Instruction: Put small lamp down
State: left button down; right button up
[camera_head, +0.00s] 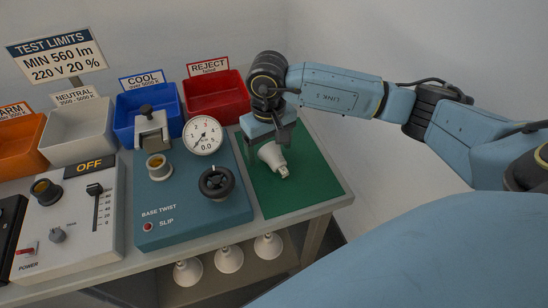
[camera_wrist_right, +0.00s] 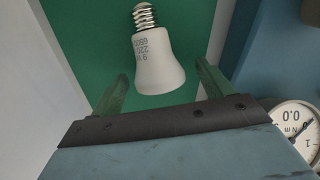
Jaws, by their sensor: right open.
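The small lamp (camera_head: 273,159) is a white bulb with a metal screw base. It lies on its side on the green mat (camera_head: 310,185) at the right end of the bench. In the right wrist view the lamp (camera_wrist_right: 158,62) lies on the green surface with its screw base pointing away, printed text on its side. My right gripper (camera_head: 275,135) is over the mat at the lamp's rounded end. In the wrist view its two fingers (camera_wrist_right: 160,92) stand apart on either side of the lamp's wide end, with gaps showing on both sides. My left gripper is out of view.
A blue base twist box (camera_head: 190,205) with a round gauge (camera_head: 203,136) and black knob (camera_head: 216,181) stands left of the mat. Red (camera_head: 215,97), blue (camera_head: 130,112) and white (camera_head: 80,135) bins line the back. Several lamps (camera_head: 229,259) sit below the bench front. A wall is close on the right.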

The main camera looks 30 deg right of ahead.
jog(key=shift+d+f, duration=0.1)
jog(key=shift+f, duration=0.55)
jog(key=c, duration=1.2)
